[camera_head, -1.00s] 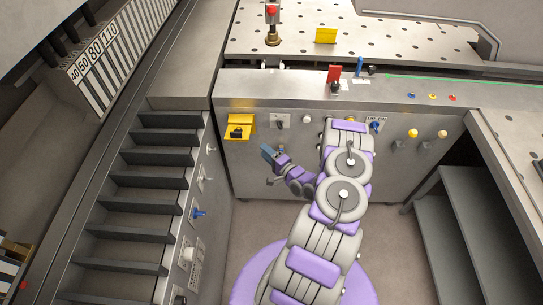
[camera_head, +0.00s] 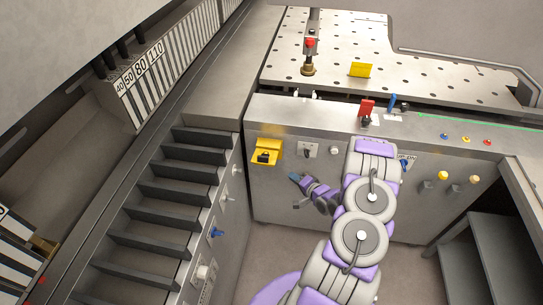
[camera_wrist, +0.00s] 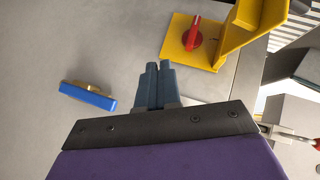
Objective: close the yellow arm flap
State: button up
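A yellow fixture (camera_head: 267,152) with a dark part at its centre is on the front panel, left of my arm. In the wrist view, a yellow plate (camera_wrist: 181,40) carries a red knob, and a yellow flap (camera_wrist: 239,32) stands out from its right side. My gripper (camera_head: 294,177) is in front of the panel, below and right of the yellow fixture. In the wrist view, its blue-grey fingers (camera_wrist: 153,68) are together with nothing between them. They are apart from the yellow plate, to its lower left.
The grey front panel (camera_head: 320,200) carries several knobs. A blue handle (camera_wrist: 88,95) is left of my fingers in the wrist view. Dark slats (camera_head: 170,190) line the left side. A perforated table (camera_head: 430,80) with an upright yellow plate (camera_head: 360,69) is behind the panel.

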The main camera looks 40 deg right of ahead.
jog(key=w+d+r+n+g, duration=0.1)
jog(key=w+d+r+n+g+h, duration=0.1)
jog(key=r+g, duration=0.1)
jog(key=w+d+r+n+g, duration=0.1)
jog(key=r+g, duration=0.1)
jog(key=shift+w+d+r+h, duration=0.2)
jog(key=shift+h, duration=0.2)
grip_shut()
notch_tip(320, 180, up, 22)
jog(key=m+g+y+p, duration=0.55)
jog(key=m+g, duration=0.55)
jog(key=m, duration=0.5)
send_over(265, 157)
jog(key=w+d, duration=0.3)
jog(key=shift+h, duration=0.35)
jog(key=b+x, duration=0.2)
jog(key=x, duration=1.1)
jog(key=shift+w+f, duration=0.1)
